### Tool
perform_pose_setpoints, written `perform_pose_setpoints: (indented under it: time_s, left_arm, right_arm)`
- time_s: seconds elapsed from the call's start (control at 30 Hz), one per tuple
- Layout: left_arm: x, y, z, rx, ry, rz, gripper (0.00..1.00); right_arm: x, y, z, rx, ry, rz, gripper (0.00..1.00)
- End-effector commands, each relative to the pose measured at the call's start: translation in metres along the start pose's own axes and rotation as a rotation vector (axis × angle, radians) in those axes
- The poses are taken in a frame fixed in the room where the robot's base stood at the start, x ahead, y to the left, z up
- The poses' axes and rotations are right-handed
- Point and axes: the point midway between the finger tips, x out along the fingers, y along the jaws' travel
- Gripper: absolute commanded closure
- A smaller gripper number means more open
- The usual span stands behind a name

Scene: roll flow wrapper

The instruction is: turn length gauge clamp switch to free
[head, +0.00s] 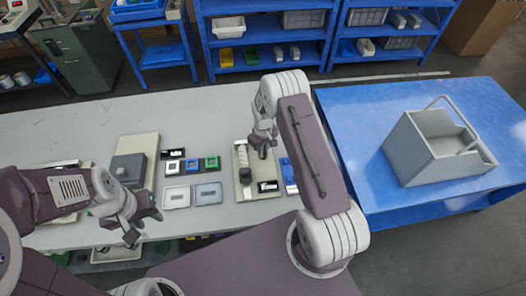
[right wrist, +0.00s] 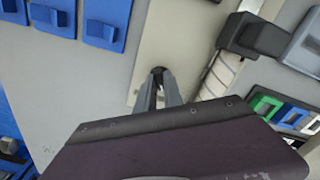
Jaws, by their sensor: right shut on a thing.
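The length gauge seems to be the unit on a beige base plate (head: 246,191), with a pale ribbed cylinder (head: 242,157) on it. In the right wrist view the plate (right wrist: 185,40), the cylinder (right wrist: 219,75) and a dark block (right wrist: 257,36) beside it show. My right gripper (head: 263,152) is over the plate, right of the cylinder. In the right wrist view its fingers (right wrist: 159,84) are close together on a small dark piece, likely the clamp switch, mostly hidden by the fingertips. Its setting cannot be read. My left gripper (head: 141,221) is open and empty near the table's front edge.
Left of the plate lie a grey box on a beige board (head: 128,168), small coloured frames (head: 193,165) and two trays (head: 208,193). Blue panels (right wrist: 103,20) lie on the plate's other side. A grey caddy (head: 432,146) stands on the blue table. The grey table's back left is clear.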

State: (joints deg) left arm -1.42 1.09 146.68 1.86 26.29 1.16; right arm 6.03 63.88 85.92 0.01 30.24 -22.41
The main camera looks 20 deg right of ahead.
Motion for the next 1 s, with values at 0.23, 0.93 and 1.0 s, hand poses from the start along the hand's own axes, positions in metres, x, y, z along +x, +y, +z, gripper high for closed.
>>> perform_pose_setpoints:
  time_s: [0.23, 0.93, 1.0]
  left_arm:
    - [0.000, 0.000, 0.000, 0.000, 0.000, 0.000, 0.64]
    - [0.015, 0.000, 0.002, 0.000, 0.000, 0.000, 0.64]
    - [0.015, 0.000, 0.002, 0.000, 0.000, 0.000, 0.64]
  right_arm:
    - [-0.001, 0.001, -0.001, 0.000, 0.003, 0.001, 0.66]
    - [-0.087, 0.001, -0.001, 0.000, 0.004, 0.002, 0.66]
    - [-0.091, 0.000, -0.001, 0.000, 0.003, 0.002, 0.66]
